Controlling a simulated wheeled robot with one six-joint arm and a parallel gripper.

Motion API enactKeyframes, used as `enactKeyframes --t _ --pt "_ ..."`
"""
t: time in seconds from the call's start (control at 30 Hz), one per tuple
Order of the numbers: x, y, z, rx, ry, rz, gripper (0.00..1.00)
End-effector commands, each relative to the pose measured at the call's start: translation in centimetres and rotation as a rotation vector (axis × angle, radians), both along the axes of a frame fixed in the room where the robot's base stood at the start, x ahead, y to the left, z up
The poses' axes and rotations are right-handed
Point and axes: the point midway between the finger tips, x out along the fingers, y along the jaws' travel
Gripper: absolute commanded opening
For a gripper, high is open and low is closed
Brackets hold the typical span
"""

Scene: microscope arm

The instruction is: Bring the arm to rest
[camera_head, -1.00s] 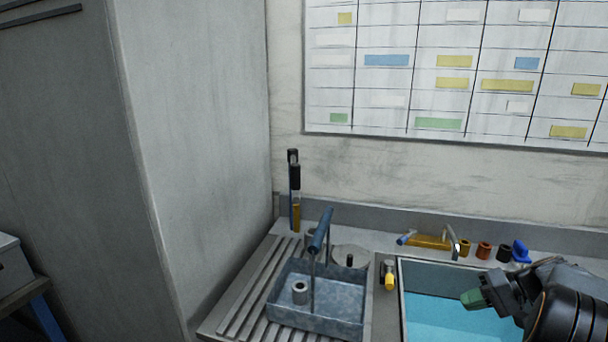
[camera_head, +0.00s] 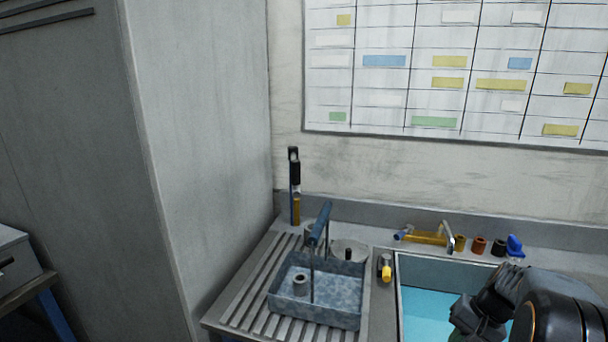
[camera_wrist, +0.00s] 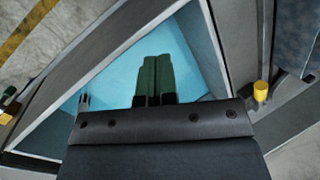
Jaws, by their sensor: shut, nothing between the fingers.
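My gripper shows in the wrist view (camera_wrist: 158,78) with its two green fingers side by side and touching, nothing between them. It points at the blue-floored basin (camera_wrist: 115,73).
Left of the basin a grey-blue tray (camera_head: 335,315) stands on a slatted drainboard (camera_head: 245,300), with a small ring inside. A yellow-tipped knob (camera_head: 386,272) sits between them. A brass faucet (camera_head: 428,238) and several small caps line the back edge. A whiteboard (camera_head: 385,120) hangs behind.

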Motion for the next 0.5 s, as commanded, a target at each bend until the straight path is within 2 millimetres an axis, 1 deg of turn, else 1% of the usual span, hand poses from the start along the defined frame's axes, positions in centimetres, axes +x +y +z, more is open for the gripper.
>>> enactKeyframes --t 0.03,0.17,0.2,0.3,0.4,0.5 --pt "-0.7 1.7 0.6 -0.057 -0.002 0.029 0.00" --pt "-2.9 5.9 2.0 -0.228 -0.038 0.122 0.00" --pt "-3.7 7.2 2.4 -0.277 -0.062 0.158 0.00" --pt "-5.5 10.1 3.2 -0.378 -0.133 0.257 0.00" --pt "-7.1 12.5 4.0 -0.443 -0.209 0.355 0.00" --pt "-8.3 14.5 4.7 -0.475 -0.272 0.438 0.00"
